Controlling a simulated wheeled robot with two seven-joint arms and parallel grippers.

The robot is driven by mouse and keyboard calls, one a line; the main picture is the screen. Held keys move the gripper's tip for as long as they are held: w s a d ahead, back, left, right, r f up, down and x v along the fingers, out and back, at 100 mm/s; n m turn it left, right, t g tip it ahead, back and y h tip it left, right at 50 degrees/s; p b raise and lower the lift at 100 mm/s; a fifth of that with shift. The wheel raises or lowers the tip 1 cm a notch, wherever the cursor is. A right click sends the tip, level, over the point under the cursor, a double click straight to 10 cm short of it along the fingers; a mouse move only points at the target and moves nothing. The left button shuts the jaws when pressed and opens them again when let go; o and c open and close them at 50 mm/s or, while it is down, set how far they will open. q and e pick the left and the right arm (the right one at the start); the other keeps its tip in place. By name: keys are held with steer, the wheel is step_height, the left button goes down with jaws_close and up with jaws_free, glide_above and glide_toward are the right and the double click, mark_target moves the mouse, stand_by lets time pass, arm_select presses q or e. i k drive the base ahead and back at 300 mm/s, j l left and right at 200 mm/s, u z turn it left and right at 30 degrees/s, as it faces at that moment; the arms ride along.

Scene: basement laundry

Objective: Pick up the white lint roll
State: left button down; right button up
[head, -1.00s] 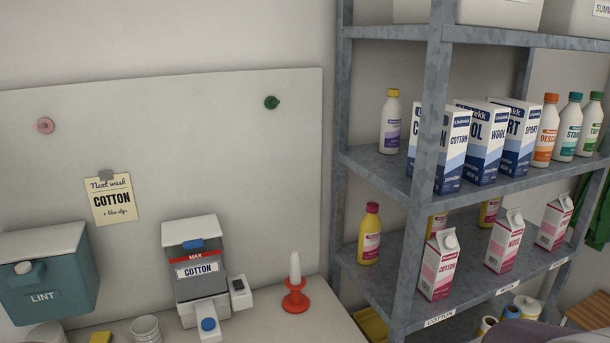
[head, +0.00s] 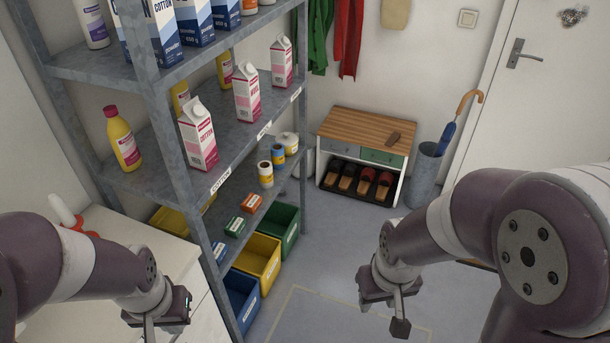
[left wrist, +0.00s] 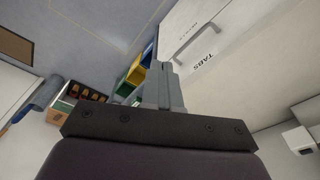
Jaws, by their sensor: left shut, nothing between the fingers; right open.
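My right gripper (head: 400,325) is open over the floor at the lower middle, also away from the rolls.
A rounded white container (head: 288,141) stands behind the rolls. Small boxes, such as an orange one (head: 251,203), lie on the same shelf. Yellow (head: 257,262) and green bins stand below. A shoe bench (head: 362,125) is at the back wall; open floor lies before it.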

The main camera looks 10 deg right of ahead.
mark_target(264, 166)
steer(key=i+l+u, duration=0.2)
steer(key=i+l, duration=0.75)
steer(key=i+l+u, duration=0.15)
steer(key=i+l, duration=0.85)
steer(key=l, duration=0.15)
